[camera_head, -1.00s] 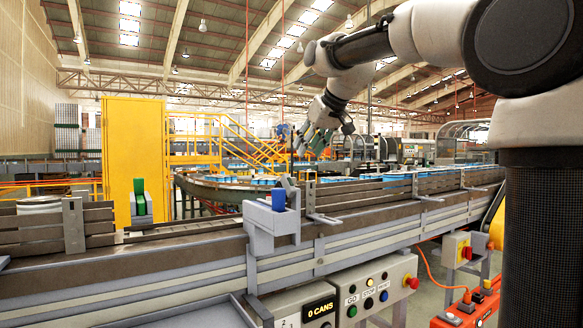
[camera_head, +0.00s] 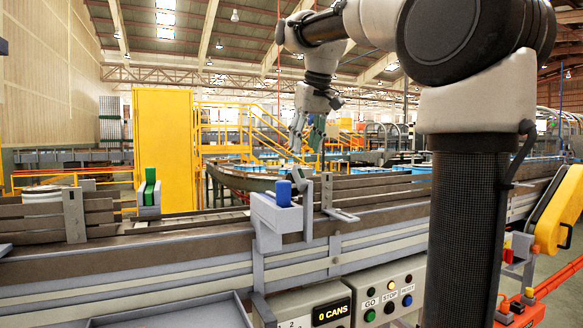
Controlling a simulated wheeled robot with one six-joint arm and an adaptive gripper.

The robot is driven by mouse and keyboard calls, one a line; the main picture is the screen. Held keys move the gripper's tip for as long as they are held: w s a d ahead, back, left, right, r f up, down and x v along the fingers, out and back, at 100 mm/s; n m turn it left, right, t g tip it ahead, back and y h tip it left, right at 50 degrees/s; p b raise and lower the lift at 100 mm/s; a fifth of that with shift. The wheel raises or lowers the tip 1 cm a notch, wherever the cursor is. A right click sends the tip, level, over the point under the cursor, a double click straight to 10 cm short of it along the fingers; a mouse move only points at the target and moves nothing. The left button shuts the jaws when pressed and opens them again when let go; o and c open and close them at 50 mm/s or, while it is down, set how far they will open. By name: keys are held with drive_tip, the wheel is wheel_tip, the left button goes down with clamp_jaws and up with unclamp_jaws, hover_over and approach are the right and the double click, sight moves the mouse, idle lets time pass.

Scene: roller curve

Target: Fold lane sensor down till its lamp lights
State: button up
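A light grey bracket (camera_head: 266,222) with an upright blue block (camera_head: 284,194) stands on the near rail of the conveyor. Just behind it, a small dark grey hinged-looking piece (camera_head: 300,182) stands up; I cannot tell for sure which of these is the lane sensor. A green block (camera_head: 150,188) sits in a similar grey holder across the lane. I see no lit lamp on any of them. My gripper (camera_head: 308,138) points down, above and slightly right of the blue block, apart from it. Its fingers look spread, with nothing between them.
The conveyor's side boards (camera_head: 390,190) run right behind the bracket. A control box (camera_head: 385,296) with GO, STOP and RESET buttons and a "0 CANS" display (camera_head: 331,311) hang below. A grey tray (camera_head: 170,312) lies front left. A yellow cabinet (camera_head: 163,140) stands behind.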

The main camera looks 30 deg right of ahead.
sight(300, 170)
drive_tip(key=x, duration=0.7)
drive_tip(key=shift+w+f, duration=0.1)
drive_tip(key=shift+f, duration=0.2)
drive_tip(key=shift+c, duration=0.3)
clamp_jaws()
